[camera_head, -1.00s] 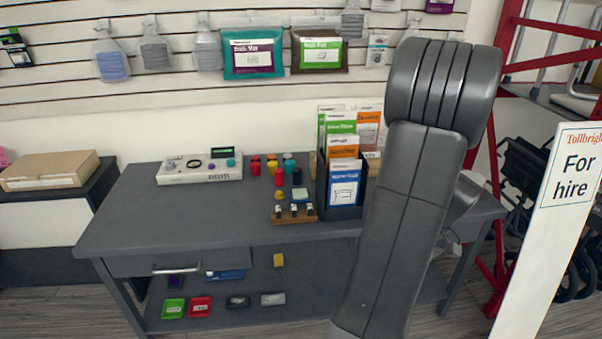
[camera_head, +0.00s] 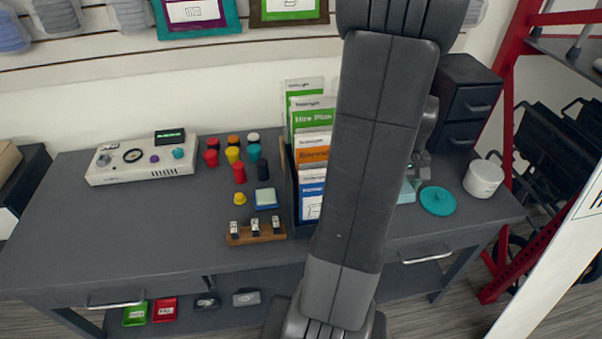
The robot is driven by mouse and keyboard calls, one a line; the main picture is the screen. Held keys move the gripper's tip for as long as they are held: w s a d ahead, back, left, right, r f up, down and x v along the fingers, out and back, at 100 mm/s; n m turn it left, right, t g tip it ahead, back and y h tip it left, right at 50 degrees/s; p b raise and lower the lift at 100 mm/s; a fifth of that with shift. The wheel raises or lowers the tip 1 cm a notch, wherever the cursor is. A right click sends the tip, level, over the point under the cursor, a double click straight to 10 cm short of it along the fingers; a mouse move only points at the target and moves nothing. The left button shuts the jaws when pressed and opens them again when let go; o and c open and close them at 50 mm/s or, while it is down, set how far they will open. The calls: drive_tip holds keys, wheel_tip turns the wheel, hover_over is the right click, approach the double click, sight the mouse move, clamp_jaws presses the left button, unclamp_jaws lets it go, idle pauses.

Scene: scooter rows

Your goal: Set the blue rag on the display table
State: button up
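The grey display table (camera_head: 150,235) spans the view, with goods on its top. I cannot pick out a blue rag for certain. A small light-blue and white block (camera_head: 266,198) lies on the tabletop left of the leaflet holder. A pale teal piece (camera_head: 407,192) shows beside my arm, partly hidden by it. My gripper (camera_head: 422,166) is mostly hidden behind my arm, over the right part of the table. Its fingers are too hidden to show whether they are open or hold anything.
A leaflet rack (camera_head: 308,165) stands mid-table. A white control box (camera_head: 143,163), coloured caps (camera_head: 239,172) and a wooden stand (camera_head: 256,234) are left of it. A teal lid (camera_head: 437,200), white tub (camera_head: 483,179) and dark drawer unit (camera_head: 468,100) are right. The front left tabletop is clear.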

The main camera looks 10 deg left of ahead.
drive_tip(key=shift+s+f, duration=0.1)
drive_tip(key=shift+f, duration=0.1)
wheel_tip(320, 180, down, 10)
drive_tip(key=shift+r+b, duration=0.15)
drive_tip(key=shift+b, duration=0.4)
drive_tip(key=o, duration=0.6)
drive_tip(key=shift+r, duration=0.1)
wheel_tip(320, 180, up, 12)
drive_tip(key=shift+p, duration=0.75)
